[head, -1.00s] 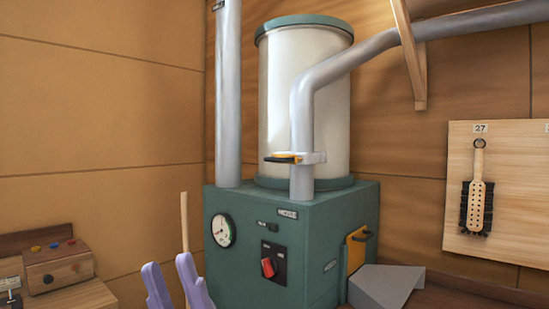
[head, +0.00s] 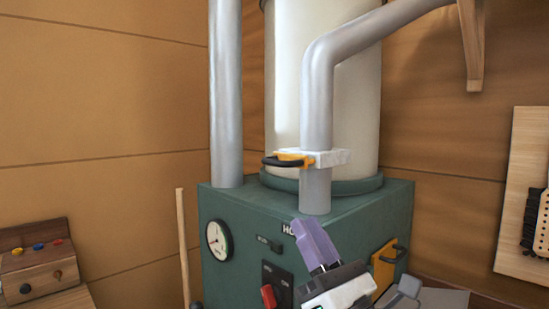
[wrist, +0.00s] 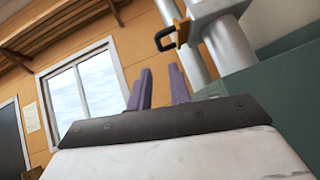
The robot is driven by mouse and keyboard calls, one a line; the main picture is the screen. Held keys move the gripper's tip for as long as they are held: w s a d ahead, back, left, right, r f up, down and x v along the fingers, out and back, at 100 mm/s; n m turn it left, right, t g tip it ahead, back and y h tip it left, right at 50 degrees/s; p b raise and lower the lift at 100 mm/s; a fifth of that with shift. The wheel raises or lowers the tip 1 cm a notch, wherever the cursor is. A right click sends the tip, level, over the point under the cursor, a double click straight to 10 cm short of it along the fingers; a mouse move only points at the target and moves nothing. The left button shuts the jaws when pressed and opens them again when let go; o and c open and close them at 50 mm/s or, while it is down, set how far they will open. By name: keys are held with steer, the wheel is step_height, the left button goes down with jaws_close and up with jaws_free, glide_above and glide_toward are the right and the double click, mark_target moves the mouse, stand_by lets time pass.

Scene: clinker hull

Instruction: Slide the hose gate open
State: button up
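The hose gate is a white collar (head: 330,157) around the grey hose pipe, with a yellow slide (head: 296,159) and a dark handle (head: 283,161) sticking out to the left. In the wrist view the dark handle (wrist: 165,41) and yellow slide (wrist: 182,33) show at the top, beyond the fingertips. My gripper (head: 309,222) has purple fingers pointing up. It is below the gate, in front of the green machine, and apart from the handle. In the wrist view my gripper (wrist: 160,68) is open, with nothing between its fingers.
The green machine (head: 235,270) has a gauge (head: 219,240), a red switch (head: 269,296) and a yellow side panel with a handle (head: 384,266). A second vertical pipe (head: 226,100) stands to the left. The cream drum (head: 286,70) is behind the gate. A wooden stick (head: 183,245) stands at lower left.

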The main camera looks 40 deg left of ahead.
mark_target(273, 162)
steer(key=p+x, duration=0.3)
steer(key=x, duration=0.3)
steer(key=p+x, duration=0.3)
steer(key=x, duration=0.3)
steer(key=shift+s+r+p, duration=0.2)
steer(key=shift+p, duration=0.2)
steer(key=shift+w+a+r+p, duration=0.2)
steer(key=shift+a+r+p, duration=0.15)
steer(key=shift+a, duration=0.2)
jaws_close()
